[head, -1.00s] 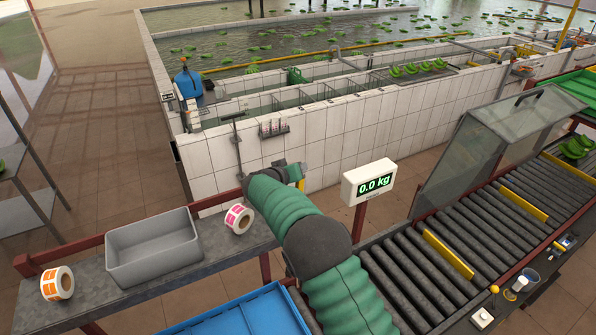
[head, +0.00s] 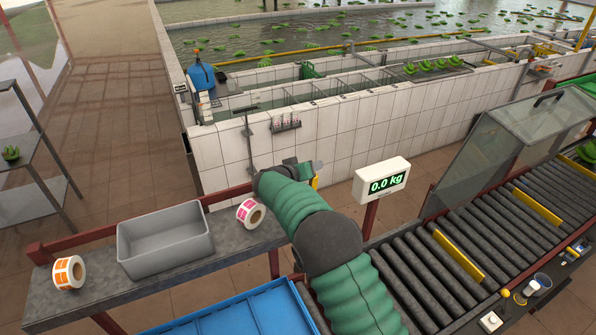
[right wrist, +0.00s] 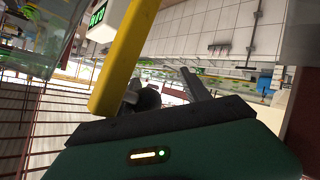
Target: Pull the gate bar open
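My right gripper (head: 302,173) is at the end of the green-sleeved arm, in front of the white tiled wall and left of the scale display. In the right wrist view its two dark fingers (right wrist: 166,90) stand apart, with nothing seen between them. A yellow bar (right wrist: 122,55), which I take for the gate bar, runs close beside the left finger in that view. I cannot tell whether it touches. In the head view only a short yellow piece (head: 315,183) shows by the gripper; the arm hides the rest. My left gripper is not in view.
A scale display (head: 382,181) reading 0.0 kg stands right of the gripper. A roller conveyor (head: 405,280) runs along the right. A grey tub (head: 208,243) and two label rolls (head: 68,272) (head: 251,212) sit on the left bench. A blue tray (head: 235,318) lies below.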

